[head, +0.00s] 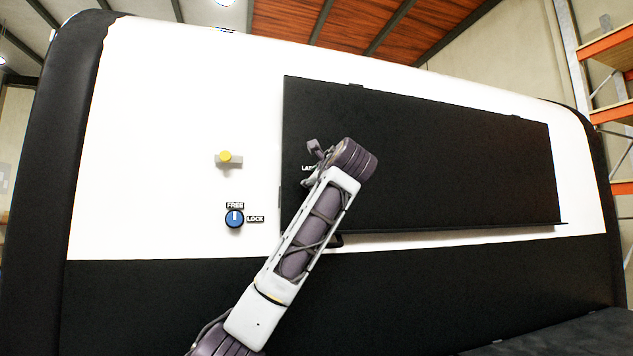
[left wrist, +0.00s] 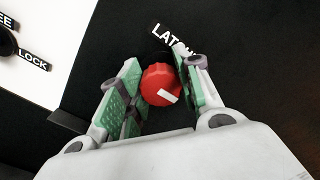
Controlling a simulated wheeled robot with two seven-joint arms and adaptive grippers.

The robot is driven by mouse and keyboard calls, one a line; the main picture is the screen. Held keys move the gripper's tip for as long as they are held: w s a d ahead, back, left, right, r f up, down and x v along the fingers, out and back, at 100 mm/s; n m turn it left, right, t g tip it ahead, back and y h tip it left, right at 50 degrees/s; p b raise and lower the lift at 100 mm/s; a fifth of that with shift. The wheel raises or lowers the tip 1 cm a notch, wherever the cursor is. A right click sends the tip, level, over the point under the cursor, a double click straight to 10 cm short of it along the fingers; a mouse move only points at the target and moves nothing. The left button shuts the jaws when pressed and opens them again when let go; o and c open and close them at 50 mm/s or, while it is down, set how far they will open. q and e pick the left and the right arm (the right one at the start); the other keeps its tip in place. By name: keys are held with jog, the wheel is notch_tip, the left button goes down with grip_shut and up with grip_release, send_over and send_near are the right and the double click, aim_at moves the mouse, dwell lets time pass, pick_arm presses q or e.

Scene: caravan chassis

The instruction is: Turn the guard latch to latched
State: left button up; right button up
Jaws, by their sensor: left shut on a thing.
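The guard latch, a round red knob (left wrist: 159,84) with a white pointer mark, shows in the left wrist view on the black panel (head: 430,150). Its white mark slants on the side nearer the gripper base, toward the lower right of that view. A partly covered white label (left wrist: 171,39) reading "LAT…" sits just beyond the knob. My left gripper (left wrist: 158,70) is shut on the knob, with green-padded fingers on both sides. In the head view my left gripper (head: 316,160) is at the panel's left part, hiding the knob. My right gripper is not in view.
On the white wall left of the panel are a blue knob (head: 234,219) labelled FREE and LOCK and a yellow button (head: 225,157) on a grey box. A ledge (head: 480,227) runs along the panel's bottom edge. Orange shelving (head: 606,114) stands far right.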

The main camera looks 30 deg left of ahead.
pick_arm(q)
jog(key=shift+f, duration=0.1)
jog(key=n+b, duration=0.1)
jog(key=n, duration=0.3)
jog(key=shift+f+n, duration=0.15)
jog(key=shift+n, duration=0.15)
jog(key=n+b, duration=0.1)
jog(key=n, duration=0.3)
jog(key=shift+n, duration=0.3)
jog(key=n+b, duration=0.1)
jog(key=n, duration=0.3)
jog(key=shift+d+f, duration=0.1)
jog(key=shift+n, duration=2.2)
jog(key=o, duration=1)
jog(key=shift+o, duration=0.2)
